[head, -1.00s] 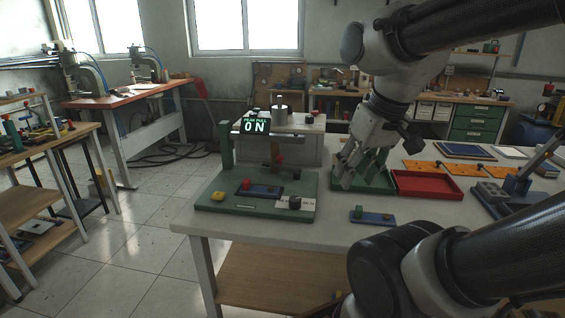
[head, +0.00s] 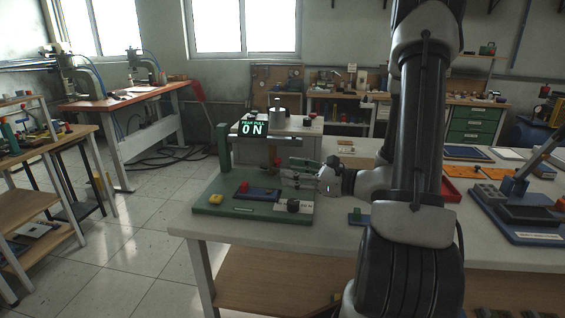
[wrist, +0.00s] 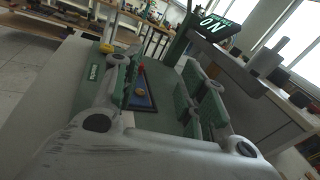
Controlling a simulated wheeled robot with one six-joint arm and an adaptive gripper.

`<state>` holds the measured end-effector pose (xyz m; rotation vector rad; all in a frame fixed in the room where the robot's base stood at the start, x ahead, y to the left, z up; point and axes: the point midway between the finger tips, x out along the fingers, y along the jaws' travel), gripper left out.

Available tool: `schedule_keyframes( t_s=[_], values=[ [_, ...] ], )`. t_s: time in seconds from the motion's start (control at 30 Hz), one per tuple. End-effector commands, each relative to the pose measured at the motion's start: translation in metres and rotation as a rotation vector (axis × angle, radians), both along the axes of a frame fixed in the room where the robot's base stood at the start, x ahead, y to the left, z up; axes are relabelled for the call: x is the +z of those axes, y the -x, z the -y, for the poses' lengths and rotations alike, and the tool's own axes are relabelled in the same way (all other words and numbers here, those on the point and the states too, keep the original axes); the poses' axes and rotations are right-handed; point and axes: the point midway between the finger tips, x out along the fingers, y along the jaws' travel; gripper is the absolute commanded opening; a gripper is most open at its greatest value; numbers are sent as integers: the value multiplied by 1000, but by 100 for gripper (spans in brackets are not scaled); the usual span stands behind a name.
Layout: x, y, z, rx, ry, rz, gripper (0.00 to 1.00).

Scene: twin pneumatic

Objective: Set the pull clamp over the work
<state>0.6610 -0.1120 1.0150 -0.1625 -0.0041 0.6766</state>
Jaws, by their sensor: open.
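The green pull-test stand (head: 222,202) sits on the near left of the white table, with a post and a display (head: 252,129) reading "PEAK PULL 0 N". A blue work plate (head: 262,195) with a red block lies on its base; it also shows between my fingers in the wrist view (wrist: 145,100), with a round brass piece. A small red-tipped part (head: 277,161) stands above the base, possibly the pull clamp; I cannot tell. My gripper (head: 290,175) is open, pointing left above the right side of the base, just right of that part.
The base also carries a yellow button (head: 216,198) and a black knob (head: 293,204) by a white label. A red tray (head: 452,192) is partly behind my arm. A lever fixture (head: 520,205) stands far right.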

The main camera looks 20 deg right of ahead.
Motion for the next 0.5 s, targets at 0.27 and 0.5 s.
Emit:
schedule_keyframes(
  t_s=[0.27, 0.5],
  values=[
    [-32, -30, 69, -296, -154, -34, 42],
    [-33, -56, 61, -305, -157, -32, 42]
  ],
)
